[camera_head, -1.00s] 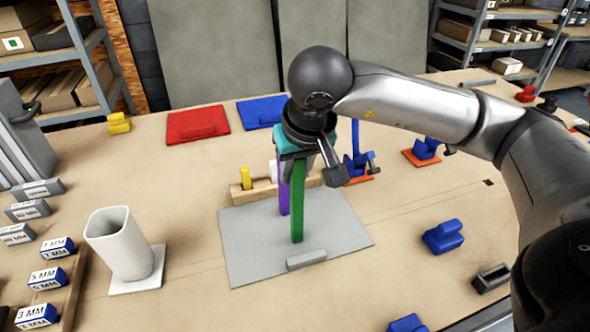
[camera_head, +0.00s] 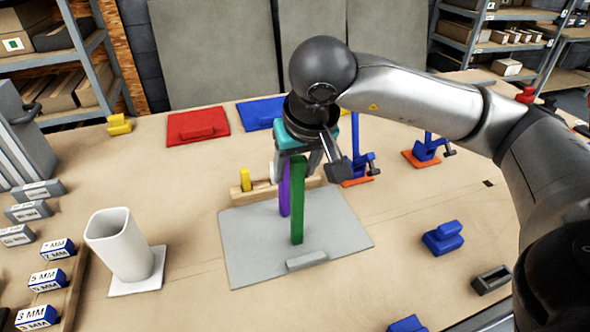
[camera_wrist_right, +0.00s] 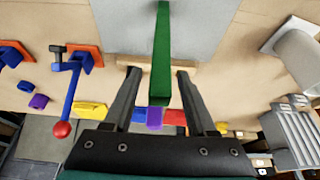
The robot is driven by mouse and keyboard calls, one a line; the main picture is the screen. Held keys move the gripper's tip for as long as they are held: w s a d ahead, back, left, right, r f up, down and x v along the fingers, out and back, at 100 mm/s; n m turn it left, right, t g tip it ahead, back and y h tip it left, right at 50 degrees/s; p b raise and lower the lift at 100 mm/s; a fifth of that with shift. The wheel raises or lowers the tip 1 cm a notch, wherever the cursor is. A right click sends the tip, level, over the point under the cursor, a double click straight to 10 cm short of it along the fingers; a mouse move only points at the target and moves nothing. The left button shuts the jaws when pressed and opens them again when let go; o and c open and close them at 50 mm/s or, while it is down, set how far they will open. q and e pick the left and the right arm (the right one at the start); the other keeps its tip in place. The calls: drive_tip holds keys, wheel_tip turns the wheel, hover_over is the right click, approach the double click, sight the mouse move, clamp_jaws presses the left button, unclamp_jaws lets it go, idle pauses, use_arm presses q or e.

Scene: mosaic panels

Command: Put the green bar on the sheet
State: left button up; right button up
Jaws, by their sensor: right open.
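The green bar (camera_head: 297,205) stands upright on the grey sheet (camera_head: 245,252), with its lower end on the sheet's middle. The wrist view also shows the green bar (camera_wrist_right: 162,50) and part of the sheet (camera_wrist_right: 205,20). My right gripper (camera_head: 298,168) is at the bar's upper end. Its fingers are open, one on each side of the bar in the wrist view, with gaps between them and the bar. My left gripper is not in view.
A purple bar (camera_head: 285,190) stands just behind the green one. A wooden block (camera_head: 240,196) with a yellow piece (camera_head: 245,178) lies behind the sheet. A grey handle block (camera_head: 307,260) sits at the sheet's front. A white holder (camera_head: 122,250) stands left.

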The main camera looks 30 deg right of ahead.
drive_tip(key=v, duration=1)
drive_tip(key=shift+s+r+p, duration=0.25)
drive_tip(key=shift+r+p, duration=0.05)
drive_tip(key=shift+p, duration=0.05)
